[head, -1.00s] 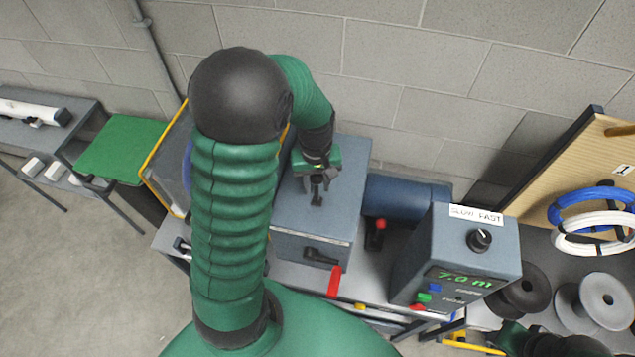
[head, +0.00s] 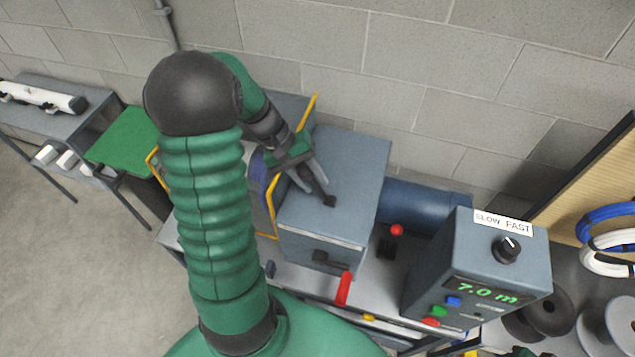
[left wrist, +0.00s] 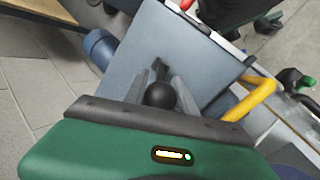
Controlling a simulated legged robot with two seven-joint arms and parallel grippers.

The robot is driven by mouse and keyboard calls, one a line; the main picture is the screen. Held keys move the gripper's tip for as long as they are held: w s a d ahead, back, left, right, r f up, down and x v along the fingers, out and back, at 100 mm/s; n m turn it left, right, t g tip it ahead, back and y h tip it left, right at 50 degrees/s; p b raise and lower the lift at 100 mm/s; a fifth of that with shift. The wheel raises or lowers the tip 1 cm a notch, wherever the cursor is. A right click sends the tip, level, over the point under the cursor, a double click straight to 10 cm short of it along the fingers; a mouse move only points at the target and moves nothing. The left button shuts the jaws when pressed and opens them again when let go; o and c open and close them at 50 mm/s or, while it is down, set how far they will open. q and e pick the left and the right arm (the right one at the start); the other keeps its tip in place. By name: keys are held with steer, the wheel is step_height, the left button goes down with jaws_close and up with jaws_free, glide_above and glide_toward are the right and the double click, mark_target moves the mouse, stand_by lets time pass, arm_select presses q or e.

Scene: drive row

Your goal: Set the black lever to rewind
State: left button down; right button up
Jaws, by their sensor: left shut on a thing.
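The black lever (head: 329,201) stands on top of the grey box, its shaft leaning left in the head view. My left gripper (head: 315,186) comes in from the left above the box top, with its grey fingers closed around the lever. In the left wrist view the lever's round black knob (left wrist: 160,95) sits between the two fingers. The fingers partly hide the lever in the head view. I cannot read any rewind mark.
A red-knobbed lever (head: 396,230) stands right of the box. A control box (head: 480,262) with a dial, buttons and a "7.0 m" display is further right. A yellow-edged guard (head: 312,112) stands close left of my left gripper. The block wall is behind.

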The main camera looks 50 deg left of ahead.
arm_select(q)
steer(key=shift+a+f, duration=0.1)
steer(key=shift+a, duration=0.05)
stand_by(0.3)
steer(key=c, duration=1.3)
jaws_free()
steer(key=shift+s, duration=0.1)
steer(key=shift+o, duration=1.5)
steer(key=shift+a+f, duration=0.1)
steer(key=shift+a, duration=0.05)
steer(key=b+v, duration=0.2)
steer(key=v, duration=1.4)
steer(key=shift+a+b, duration=0.35)
steer(key=shift+a, duration=0.25)
